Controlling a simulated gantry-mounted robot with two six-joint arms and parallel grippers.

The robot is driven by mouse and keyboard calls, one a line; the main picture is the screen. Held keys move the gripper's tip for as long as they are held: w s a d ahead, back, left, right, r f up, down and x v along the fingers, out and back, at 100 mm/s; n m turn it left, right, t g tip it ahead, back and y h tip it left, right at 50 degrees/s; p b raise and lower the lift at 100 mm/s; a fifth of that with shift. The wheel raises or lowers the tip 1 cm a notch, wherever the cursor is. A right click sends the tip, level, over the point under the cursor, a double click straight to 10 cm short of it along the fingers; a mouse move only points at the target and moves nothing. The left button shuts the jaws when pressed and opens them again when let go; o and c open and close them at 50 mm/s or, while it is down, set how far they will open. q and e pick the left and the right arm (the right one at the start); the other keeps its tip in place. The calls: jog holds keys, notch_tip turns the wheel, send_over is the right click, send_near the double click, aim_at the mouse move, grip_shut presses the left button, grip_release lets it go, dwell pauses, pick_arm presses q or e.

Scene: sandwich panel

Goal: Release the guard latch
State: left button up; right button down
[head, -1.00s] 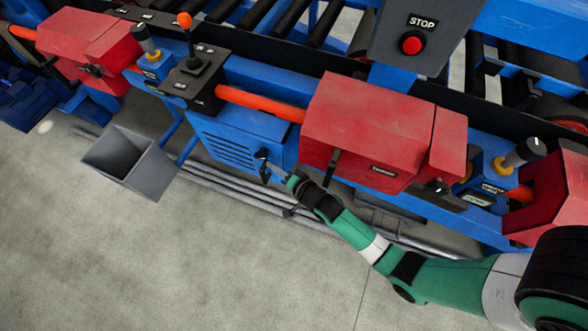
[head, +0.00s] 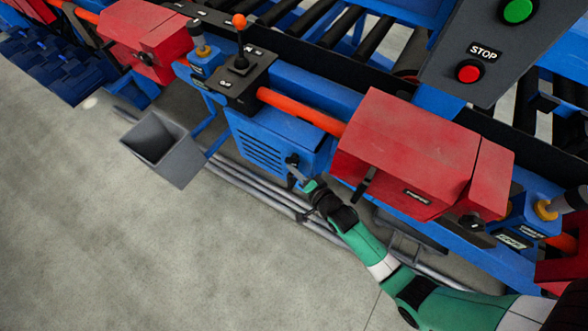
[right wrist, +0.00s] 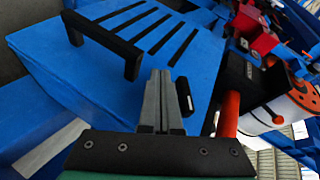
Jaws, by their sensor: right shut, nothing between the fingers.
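The blue guard panel (head: 260,150) with slots is on the machine's front, left of the red housing. It also shows in the right wrist view (right wrist: 95,95). A black U-shaped handle (right wrist: 105,42) stands out from it, left of my fingers. A small black piece, perhaps the latch (right wrist: 184,97), sits just right of my fingers. In the head view a small dark part (head: 292,160) shows at the panel's right side. My right gripper (head: 298,180) is shut and empty, its fingers (right wrist: 160,78) close in front of the panel; contact cannot be told. My left gripper is out of view.
A red housing (head: 405,150) with a black lever (head: 364,184) stands right of the panel. An orange bar (head: 300,110) runs above the panel. A grey bin (head: 165,150) stands at the left. A stop button (head: 469,72) is at the upper right. The floor in front is clear.

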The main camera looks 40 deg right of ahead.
dwell(0.8)
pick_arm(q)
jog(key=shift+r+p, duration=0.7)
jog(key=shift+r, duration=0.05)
pick_arm(e)
jog(key=shift+r, duration=0.85)
jog(key=shift+s, duration=0.1)
